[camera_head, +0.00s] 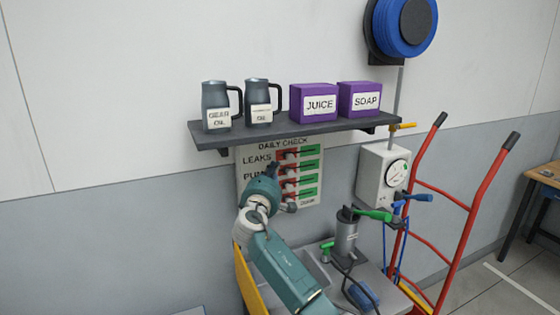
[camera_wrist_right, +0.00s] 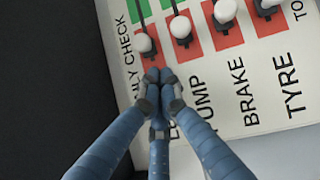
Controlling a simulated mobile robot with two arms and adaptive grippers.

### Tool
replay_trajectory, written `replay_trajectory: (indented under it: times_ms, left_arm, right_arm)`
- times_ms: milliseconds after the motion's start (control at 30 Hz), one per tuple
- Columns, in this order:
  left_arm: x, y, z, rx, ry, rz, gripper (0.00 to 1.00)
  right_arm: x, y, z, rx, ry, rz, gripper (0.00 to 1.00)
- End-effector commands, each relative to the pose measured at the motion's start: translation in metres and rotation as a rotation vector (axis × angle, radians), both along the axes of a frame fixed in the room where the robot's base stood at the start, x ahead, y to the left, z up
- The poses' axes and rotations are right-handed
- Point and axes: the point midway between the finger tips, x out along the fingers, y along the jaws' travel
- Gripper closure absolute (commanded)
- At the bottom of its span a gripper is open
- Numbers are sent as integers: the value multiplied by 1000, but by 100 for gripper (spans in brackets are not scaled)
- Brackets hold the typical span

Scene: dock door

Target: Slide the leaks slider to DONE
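The daily check board (camera_head: 246,190) hangs on the wall under the shelf, with LEAKS as its top row. The leaks slider (camera_head: 291,155) has a white knob on the red part of its track. In the right wrist view the leaks slider (camera_wrist_right: 143,43) is the leftmost knob, also on red, with green beyond it. My right gripper (camera_head: 272,171) is in front of the board's left side and partly hides the PUMP label. In the wrist view its fingertips (camera_wrist_right: 158,75) are together, just below the leaks knob, with nothing seen between them. My left gripper does not show.
The pump slider (camera_wrist_right: 181,27), brake slider (camera_wrist_right: 225,10) and tyre slider (camera_wrist_right: 268,4) also sit on red. A dark shelf (camera_head: 290,132) with two jugs and two purple boxes juts out above the board. A gauge box (camera_head: 371,175) and red hand truck (camera_head: 462,240) stand right.

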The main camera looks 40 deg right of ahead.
Motion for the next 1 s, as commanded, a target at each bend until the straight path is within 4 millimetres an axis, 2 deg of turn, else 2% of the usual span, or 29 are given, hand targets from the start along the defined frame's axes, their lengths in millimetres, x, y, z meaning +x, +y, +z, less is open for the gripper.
replay_trajectory:
  times_ms: [33,200,667,1000]
  left_arm:
    - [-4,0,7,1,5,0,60]
    - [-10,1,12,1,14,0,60]
    - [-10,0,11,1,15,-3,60]
    - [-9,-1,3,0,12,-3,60]
  right_arm:
    - [-1,-7,6,-3,1,0,100]
    - [-3,-19,5,-2,1,1,100]
    - [-5,-27,3,-1,0,-1,100]
    - [-28,-98,2,-3,2,-1,100]
